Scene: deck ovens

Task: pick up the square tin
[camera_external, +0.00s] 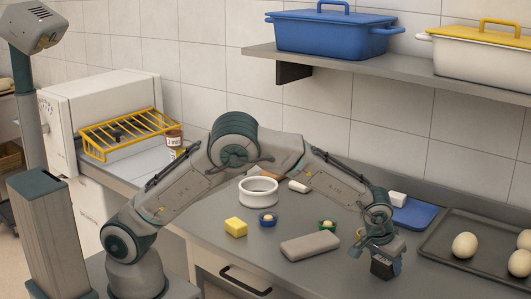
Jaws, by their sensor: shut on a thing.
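My gripper (388,257) is at the end of my arm, over the right part of the counter near its front edge, and points down. It is shut on a small dark, square-sided thing, the square tin (381,270). My fingers and wrist cover part of the tin. From this view I cannot tell whether the tin's underside touches the counter.
A dark tray (440,245) with several egg-like pale balls lies right of my gripper. A blue board (415,214) with a white block is behind it. A grey slab (310,246), yellow block (236,227), small cups and white ring (258,191) are left. A shelf (400,75) hangs above.

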